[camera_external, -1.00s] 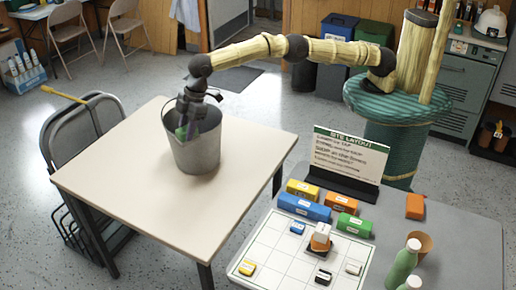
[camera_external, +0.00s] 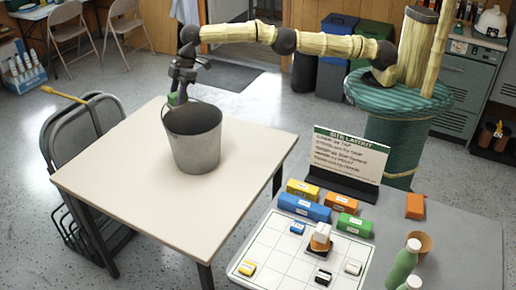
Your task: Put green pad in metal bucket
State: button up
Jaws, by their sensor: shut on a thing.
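The metal bucket (camera_external: 195,152) stands upright on the pale table. My gripper (camera_external: 177,93) points down and is shut on the green pad (camera_external: 172,99). The pad shows as a small green patch at the fingertips, just above the far left part of the bucket's rim. I cannot tell whether the pad touches the rim or is over the opening or behind it. The bottom of the bucket's inside is hidden.
The pale table (camera_external: 120,180) is otherwise bare. Folded chairs (camera_external: 85,125) stand at its left. At the lower right, a grey table (camera_external: 455,240) holds a layout sign (camera_external: 345,160), coloured blocks, a gridded board (camera_external: 285,255) and green bottles (camera_external: 402,265).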

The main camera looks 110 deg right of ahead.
notch_tip(320, 180, down, 13)
jog(key=b, duration=0.3)
jog(key=shift+r, duration=0.15)
notch_tip(320, 180, down, 4)
jog(key=shift+f+p, duration=0.25)
jog(key=shift+p, duration=0.05)
jog(key=shift+f+b, duration=0.35)
jog(key=shift+b, duration=0.05)
jog(key=shift+f, duration=0.3)
